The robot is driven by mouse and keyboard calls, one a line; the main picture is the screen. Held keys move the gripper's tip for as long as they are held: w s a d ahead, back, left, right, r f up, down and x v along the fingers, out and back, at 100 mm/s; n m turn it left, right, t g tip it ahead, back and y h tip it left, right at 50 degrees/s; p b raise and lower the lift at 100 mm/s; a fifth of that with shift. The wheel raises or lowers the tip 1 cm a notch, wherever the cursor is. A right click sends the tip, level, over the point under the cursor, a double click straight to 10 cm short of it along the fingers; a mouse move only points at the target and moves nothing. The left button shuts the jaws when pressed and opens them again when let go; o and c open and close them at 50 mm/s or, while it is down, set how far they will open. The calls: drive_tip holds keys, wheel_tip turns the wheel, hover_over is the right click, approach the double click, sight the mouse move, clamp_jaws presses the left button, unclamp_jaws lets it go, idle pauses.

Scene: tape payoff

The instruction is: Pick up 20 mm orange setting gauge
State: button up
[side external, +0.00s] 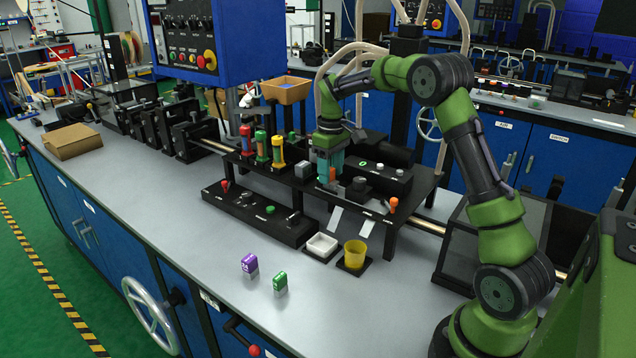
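My gripper (328,178) points down over the black raised bench at the centre of the side external view. A small orange piece (333,174) shows at its fingertips; it may be the orange setting gauge, but its shape and any marking are too small to make out. I cannot tell whether the fingers are open or shut on it. A purple gauge-like block (249,264) and a green one (280,283) stand apart on the grey table at the front, well away from my gripper.
A white tray (322,245) and a yellow cup (354,254) stand before the raised bench. Coloured cylinders (262,146) and a grey block (303,172) are left of my gripper. An orange-topped knob (393,205) is at right. The front left grey tabletop (150,205) is clear.

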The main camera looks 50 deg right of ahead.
clamp_jaws()
